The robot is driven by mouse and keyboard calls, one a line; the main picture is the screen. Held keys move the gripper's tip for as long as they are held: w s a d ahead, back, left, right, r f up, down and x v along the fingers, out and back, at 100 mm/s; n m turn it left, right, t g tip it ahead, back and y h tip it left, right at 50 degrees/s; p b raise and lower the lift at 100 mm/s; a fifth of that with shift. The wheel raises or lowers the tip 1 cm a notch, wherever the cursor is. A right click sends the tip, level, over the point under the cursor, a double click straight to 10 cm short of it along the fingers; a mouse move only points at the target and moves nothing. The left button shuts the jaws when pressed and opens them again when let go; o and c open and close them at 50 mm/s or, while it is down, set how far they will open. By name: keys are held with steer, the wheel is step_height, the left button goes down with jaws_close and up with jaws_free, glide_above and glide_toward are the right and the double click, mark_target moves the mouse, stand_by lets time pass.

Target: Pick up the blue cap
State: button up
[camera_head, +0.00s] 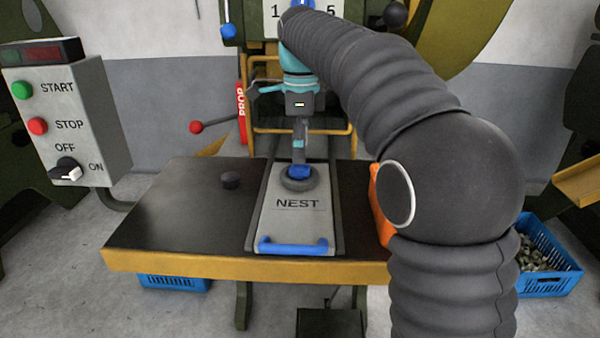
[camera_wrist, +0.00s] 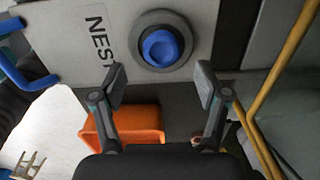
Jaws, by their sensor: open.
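The blue cap (camera_head: 300,172) sits in a dark round ring (camera_head: 298,184) on the grey plate marked NEST (camera_head: 292,226). In the wrist view the blue cap (camera_wrist: 162,48) shows from above, round and fully visible, inside the dark ring (camera_wrist: 180,68). My gripper (camera_head: 300,150) hangs just above the cap in the head view. In the wrist view my gripper (camera_wrist: 160,82) has its two fingers wide apart, with nothing between the tips; the cap appears beyond them.
A blue handle (camera_head: 293,247) runs along the plate's front edge. An orange bin (camera_wrist: 142,122) is beside the plate. Yellow rails (camera_wrist: 285,55) stand close on the wrist view's right.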

mark_target(300, 166)
step_height(300, 166, down, 4)
steer(key=shift+w+f+b, duration=0.1)
steer(key=shift+b, duration=0.2)
steer(key=c, duration=1.2)
